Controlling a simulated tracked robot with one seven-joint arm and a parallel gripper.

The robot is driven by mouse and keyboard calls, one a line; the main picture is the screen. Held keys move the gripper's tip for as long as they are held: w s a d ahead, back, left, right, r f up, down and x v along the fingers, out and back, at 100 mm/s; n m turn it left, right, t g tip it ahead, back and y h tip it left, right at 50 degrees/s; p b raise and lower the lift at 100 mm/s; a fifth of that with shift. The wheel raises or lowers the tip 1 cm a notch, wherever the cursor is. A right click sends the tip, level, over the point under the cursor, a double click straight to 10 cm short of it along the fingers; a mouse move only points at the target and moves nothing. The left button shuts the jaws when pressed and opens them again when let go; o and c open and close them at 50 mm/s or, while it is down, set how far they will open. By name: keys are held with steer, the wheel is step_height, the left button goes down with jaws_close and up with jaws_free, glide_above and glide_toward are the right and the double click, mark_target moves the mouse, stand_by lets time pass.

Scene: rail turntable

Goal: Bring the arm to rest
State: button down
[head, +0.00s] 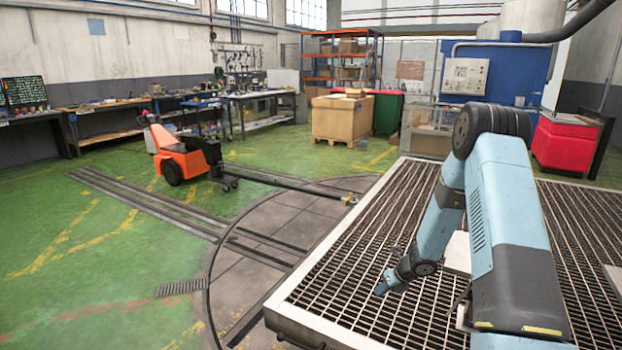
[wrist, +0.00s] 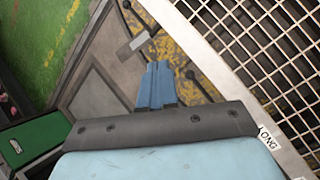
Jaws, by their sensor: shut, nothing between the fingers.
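My arm reaches out over a grated deck (head: 340,275) in the head view, its elbow raised and its forearm sloping down to the left. My gripper (head: 381,290) is at the arm's low end, small in this view, above the grating's left part. In the wrist view my gripper (wrist: 157,66) shows two blue fingers side by side, shut with nothing between them. Beyond the fingertips are a flat grey bar (wrist: 133,47) and a worn yellow patch (wrist: 172,62). I see no contact with them.
A pale deck edge (wrist: 205,48) with grating beyond it lies right of the fingers. The dark turntable (head: 270,225) lies left of the deck. An orange tugger (head: 178,160) stands behind it. A cardboard box (head: 342,118) and red bin (head: 566,142) stand farther back. Green floor is clear at left.

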steer(key=s+a+r+n, duration=0.2)
steer(key=s+r+n, duration=0.25)
steer(key=r, duration=0.65)
steer(key=s+a+r+n, duration=0.25)
steer(key=r+n, duration=0.35)
steer(key=r, duration=0.4)
steer(key=s+a+r+n, duration=0.1)
steer(key=s+r+n, duration=0.4)
steer(key=r, duration=0.6)
steer(key=s+d+r+n+h, duration=0.1)
steer(key=s+r+n, duration=0.4)
steer(key=s, duration=0.4)
steer(key=s+d+r+n+t+h, duration=0.1)
steer(key=s+r+n, duration=0.3)
steer(key=s, duration=0.5)
steer(key=s+d+r+n+h, duration=0.2)
steer(key=s+r+n+h, duration=0.1)
steer(key=s+r+n, duration=0.2)
steer(key=s+n, duration=0.2)
steer(key=s, duration=0.2)
steer(key=shift+d+r+t, duration=0.35)
steer(key=shift+t, duration=0.05)
